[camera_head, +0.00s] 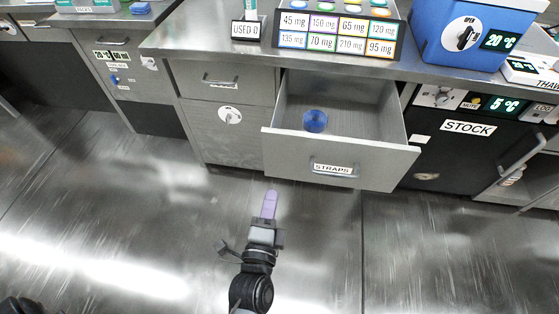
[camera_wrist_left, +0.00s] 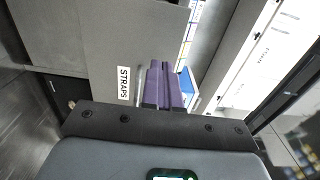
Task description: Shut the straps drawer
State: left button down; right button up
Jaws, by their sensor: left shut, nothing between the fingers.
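The straps drawer (camera_head: 290,151) is open, pulled out from the steel counter, with a "STRAPS" label and a bar handle on its front. A blue round item (camera_head: 315,121) lies inside it. In the left wrist view the drawer front (camera_wrist_left: 112,45) shows turned sideways, with its label beside the fingers. My left gripper (camera_head: 270,192) is shut and empty, its purple fingers pointing toward the drawer front from below and left of the label. The fingers also show in the left wrist view (camera_wrist_left: 162,68). Whether they touch the front is unclear. My right gripper does not show.
Shut drawers (camera_head: 222,83) stand left of the open one, and a black "STOCK" unit (camera_head: 466,150) stands close on its right. A blue box (camera_head: 465,35) and a labelled dose rack (camera_head: 337,38) sit on the counter. The metal floor before the drawer is clear.

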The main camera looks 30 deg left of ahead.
aim_at(282, 146)
pick_arm(q)
jog(key=b+x, duration=0.3)
jog(key=x, duration=0.9)
jog(key=shift+w+a, duration=0.15)
jog(key=shift+w, duration=0.15)
jog(key=shift+w+a, duration=0.15)
jog(key=shift+w, duration=0.2)
jog(key=shift+w+r, duration=0.1)
